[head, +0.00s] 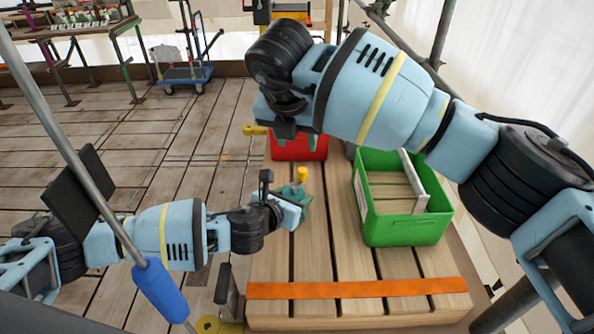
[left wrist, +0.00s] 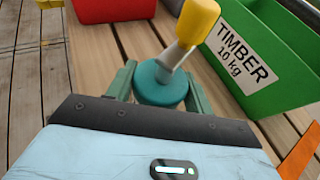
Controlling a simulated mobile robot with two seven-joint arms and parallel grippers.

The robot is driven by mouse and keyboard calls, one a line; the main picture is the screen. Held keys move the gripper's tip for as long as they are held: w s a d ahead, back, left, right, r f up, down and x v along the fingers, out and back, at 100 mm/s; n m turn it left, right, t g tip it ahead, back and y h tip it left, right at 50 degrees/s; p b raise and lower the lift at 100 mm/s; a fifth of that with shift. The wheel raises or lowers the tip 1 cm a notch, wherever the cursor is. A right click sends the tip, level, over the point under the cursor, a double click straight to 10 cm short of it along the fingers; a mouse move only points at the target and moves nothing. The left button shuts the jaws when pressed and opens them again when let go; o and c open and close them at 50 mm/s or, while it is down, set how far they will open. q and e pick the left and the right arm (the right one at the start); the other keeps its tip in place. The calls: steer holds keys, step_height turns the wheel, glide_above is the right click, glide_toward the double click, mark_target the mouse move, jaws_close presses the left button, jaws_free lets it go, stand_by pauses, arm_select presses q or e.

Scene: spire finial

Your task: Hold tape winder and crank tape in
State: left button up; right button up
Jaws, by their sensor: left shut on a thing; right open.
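The tape winder is a round teal body (left wrist: 160,85) with a grey crank arm and a yellow knob (left wrist: 198,20). In the head view the yellow knob (head: 302,174) stands up above the planks. My left gripper (head: 299,203) is shut on the winder's teal body, one green finger on each side in the left wrist view. The gripper hides most of the body in the head view. My right gripper (head: 292,138) is open and empty, above and behind the winder, in front of the red crate. Its fingers are partly hidden. I cannot make out any tape running from the winder.
A green crate (head: 405,232) labelled TIMBER 10 kg stands right of the winder. A red crate (head: 300,153) stands behind it. An orange strip (head: 360,288) crosses the slatted bench top near its front. A grey metal pole slants across the left. Bare planks lie in front of the winder.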

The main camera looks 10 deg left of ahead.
arm_select(q)
steer(key=o, duration=1.1)
steer(key=shift+v, duration=3.8)
